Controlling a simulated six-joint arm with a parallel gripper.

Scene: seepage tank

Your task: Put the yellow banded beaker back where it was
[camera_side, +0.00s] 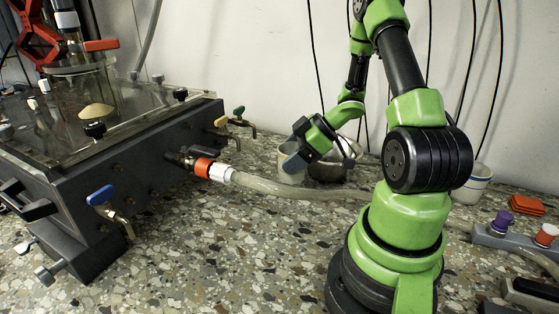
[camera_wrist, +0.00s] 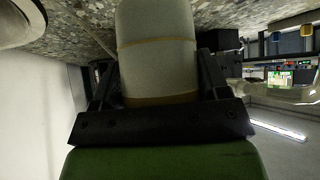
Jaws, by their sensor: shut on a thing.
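The beaker (camera_wrist: 157,45), pale with thin yellow bands, fills the middle of the wrist view. My gripper (camera_wrist: 157,78) is shut on it, with one dark finger on each side. In the side view the pale beaker (camera_side: 292,168) is upright behind the hose, with my gripper (camera_side: 304,146) at its upper right, partly covering it. I cannot tell whether its base touches the counter.
A grey bowl (camera_side: 326,172) stands close to the beaker's right. A pale hose (camera_side: 290,190) runs in front from the tank (camera_side: 150,165). The speckled counter (camera_side: 240,255) is clear in front.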

